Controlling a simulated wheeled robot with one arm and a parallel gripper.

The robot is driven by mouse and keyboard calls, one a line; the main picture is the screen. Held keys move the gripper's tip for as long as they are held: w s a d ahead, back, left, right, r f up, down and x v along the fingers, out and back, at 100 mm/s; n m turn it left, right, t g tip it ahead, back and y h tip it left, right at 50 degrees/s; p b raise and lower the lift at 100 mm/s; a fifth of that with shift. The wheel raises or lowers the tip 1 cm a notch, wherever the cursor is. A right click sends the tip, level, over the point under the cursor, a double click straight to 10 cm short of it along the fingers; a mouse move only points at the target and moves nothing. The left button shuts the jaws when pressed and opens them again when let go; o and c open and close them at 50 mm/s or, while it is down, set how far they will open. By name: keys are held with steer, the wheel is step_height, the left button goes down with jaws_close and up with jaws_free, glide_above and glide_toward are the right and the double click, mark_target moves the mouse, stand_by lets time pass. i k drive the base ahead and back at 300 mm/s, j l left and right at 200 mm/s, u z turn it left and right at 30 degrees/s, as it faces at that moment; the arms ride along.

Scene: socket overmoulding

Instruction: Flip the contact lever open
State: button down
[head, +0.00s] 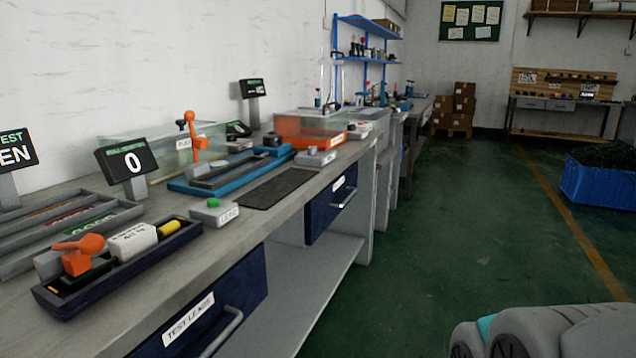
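Two orange levers show, and I cannot tell by label which is the contact lever. One orange lever (82,245) lies nearly flat, slightly raised, on an orange block at the left end of a dark blue tray (75,303) on the near bench. The other orange lever (191,131) stands upright farther back, by the glass-sided box and the blue fixture. The dark tray also holds a white labelled block (133,241) and a yellow cylinder (169,228). My gripper is not in view. A grey, teal-marked part of my arm shows at the lower right.
A display reading 0 (132,162) stands behind the tray. A grey box with a green button (214,212) sits to its right. A blue fixture (180,185), a dark mat (268,190) and an orange-based tank (310,134) follow. The green floor right of the bench is clear.

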mark_target(77, 261)
steer(key=u, duration=1.75)
steer(key=k+j, duration=0.1)
steer(key=k, duration=0.5)
steer(key=j+z, duration=0.05)
